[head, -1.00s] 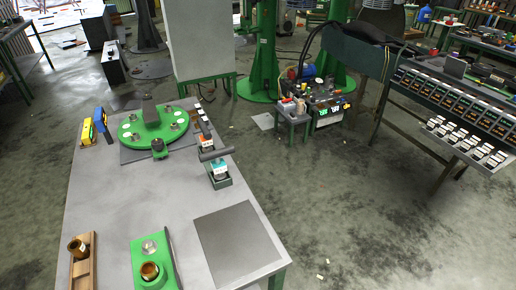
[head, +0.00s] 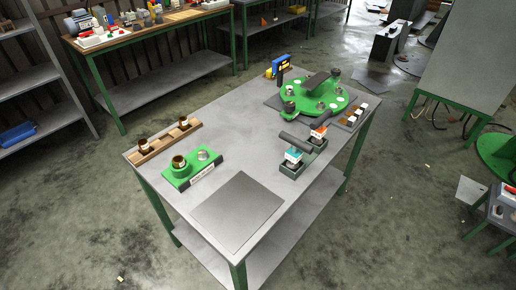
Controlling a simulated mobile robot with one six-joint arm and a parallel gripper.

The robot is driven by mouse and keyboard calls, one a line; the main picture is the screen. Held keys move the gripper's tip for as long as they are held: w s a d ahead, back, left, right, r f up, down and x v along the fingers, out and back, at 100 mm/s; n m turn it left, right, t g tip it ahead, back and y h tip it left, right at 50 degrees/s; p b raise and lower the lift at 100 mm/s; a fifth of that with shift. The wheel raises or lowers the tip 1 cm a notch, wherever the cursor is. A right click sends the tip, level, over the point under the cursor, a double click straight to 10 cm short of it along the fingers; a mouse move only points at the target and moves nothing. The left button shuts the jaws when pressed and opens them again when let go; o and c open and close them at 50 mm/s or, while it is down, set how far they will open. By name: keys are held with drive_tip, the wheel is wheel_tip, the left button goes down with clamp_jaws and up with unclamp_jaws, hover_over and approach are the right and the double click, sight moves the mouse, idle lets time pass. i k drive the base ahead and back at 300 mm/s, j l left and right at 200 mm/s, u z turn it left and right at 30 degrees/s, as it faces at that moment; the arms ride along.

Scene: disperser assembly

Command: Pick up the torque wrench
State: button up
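I cannot tell for certain which thing is the torque wrench. A blue and yellow upright tool (head: 279,67) stands at the far edge of the grey work table (head: 232,137). A dark bar-shaped handle (head: 296,141) lies by a small dark tray (head: 290,171) at the table's right side. My gripper is not in view.
A green disc assembly (head: 313,98) sits at the table's far end. A green block (head: 182,179) with a brass ring, a wooden rack (head: 165,146) and a flat grey plate (head: 238,207) lie nearer.

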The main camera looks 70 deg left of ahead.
sight(293, 154)
drive_tip(key=i+j, duration=0.25)
drive_tip(key=i, duration=0.2)
drive_tip(key=i+j+z, duration=0.1)
drive_tip(key=i+j, duration=0.15)
drive_tip(key=i, duration=0.2)
drive_tip(key=z, duration=0.45)
drive_tip(key=j+z, duration=0.15)
drive_tip(key=z, duration=0.25)
drive_tip(key=j+z, duration=0.15)
drive_tip(key=z, duration=0.3)
drive_tip(key=i+j+z, duration=0.1)
drive_tip(key=z, duration=0.3)
drive_tip(key=j+z, duration=0.1)
drive_tip(key=z, duration=0.8)
drive_tip(key=k+j+z, duration=0.1)
drive_tip(key=z, duration=0.85)
drive_tip(key=k+z, duration=0.15)
drive_tip(key=z, duration=0.4)
drive_tip(key=l+z, duration=0.1)
drive_tip(key=z, duration=0.45)
drive_tip(key=k+l+z, duration=0.1)
drive_tip(key=z, duration=0.45)
drive_tip(key=l+z, duration=0.1)
drive_tip(key=z, duration=0.45)
drive_tip(key=l+z, duration=0.1)
drive_tip(key=z, duration=0.45)
drive_tip(key=l+z, duration=0.15)
drive_tip(key=z, duration=0.4)
drive_tip(key=l+z, duration=0.1)
drive_tip(key=z, duration=0.45)
